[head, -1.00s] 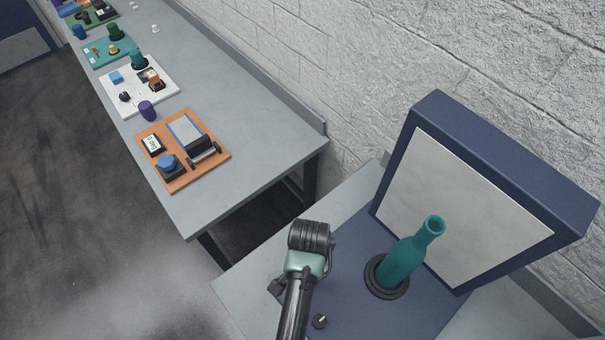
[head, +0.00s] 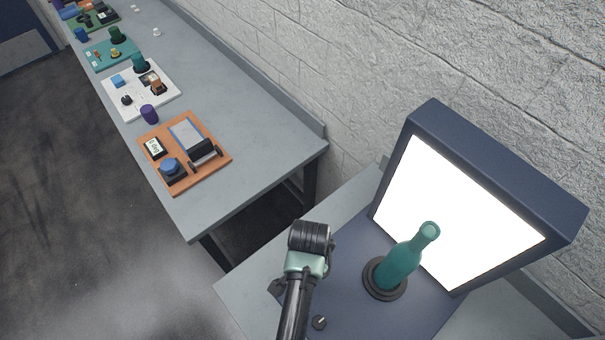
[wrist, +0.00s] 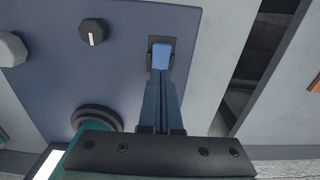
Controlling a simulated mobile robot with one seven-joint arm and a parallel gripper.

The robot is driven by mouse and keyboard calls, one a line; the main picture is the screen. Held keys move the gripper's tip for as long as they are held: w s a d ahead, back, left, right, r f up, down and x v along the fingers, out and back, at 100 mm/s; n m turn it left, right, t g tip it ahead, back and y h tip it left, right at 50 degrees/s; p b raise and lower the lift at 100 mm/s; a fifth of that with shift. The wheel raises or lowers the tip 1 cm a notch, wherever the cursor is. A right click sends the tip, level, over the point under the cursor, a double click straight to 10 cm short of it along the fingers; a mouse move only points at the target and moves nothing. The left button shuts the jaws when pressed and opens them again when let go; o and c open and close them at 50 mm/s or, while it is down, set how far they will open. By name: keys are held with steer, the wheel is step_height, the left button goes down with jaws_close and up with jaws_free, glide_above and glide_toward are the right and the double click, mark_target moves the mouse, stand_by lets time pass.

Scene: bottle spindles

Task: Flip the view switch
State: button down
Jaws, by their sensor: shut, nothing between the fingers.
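The view switch (wrist: 161,54) is a small blue rocker in a dark frame on the dark blue base panel, seen in the wrist view. My gripper (wrist: 161,76) is shut and empty. Its fingertips are at the near edge of the switch and overlap it in the picture; I cannot tell whether they touch it. In the head view my arm hides the switch and the fingertips. The light panel (head: 455,215) behind the teal bottle (head: 401,264) glows bright white.
The bottle stands upright on a round black spindle (head: 372,286). A black knob (wrist: 93,32) with a white mark and a grey knob (wrist: 10,48) sit on the base. A long grey bench (head: 235,145) with an orange board (head: 200,180) is at the left.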

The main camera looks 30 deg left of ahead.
step_height(320, 180, up, 5)
steer(key=p, duration=0.4)
steer(key=shift+f, duration=0.2)
stand_by(0.3)
steer(key=w+r+n+t+y+b, duration=0.15)
steer(key=w+r+t+b, duration=0.5)
steer(key=w+r, duration=1)
steer(key=w+d+r+t+b, duration=0.1)
steer(key=w+d+r+t, duration=0.2)
steer(key=r, duration=0.5)
steer(key=w+r+t+b, duration=0.1)
steer(key=w+r+t, duration=0.35)
steer(key=r, duration=0.35)
steer(key=s+d+r+n+t+b, duration=0.1)
steer(key=s+d+r+t, duration=0.2)
steer(key=r, duration=0.6)
steer(key=s+d+r+n+t+b, duration=0.1)
steer(key=s+d+r+t+b, duration=0.2)
steer(key=r, duration=0.6)
steer(key=s+d+r+t+h+b, duration=0.1)
steer(key=s+d+r+t, duration=0.1)
steer(key=s+r+t, duration=0.5)
steer(key=s+r, duration=0.5)
steer(key=shift+s, duration=0.25)
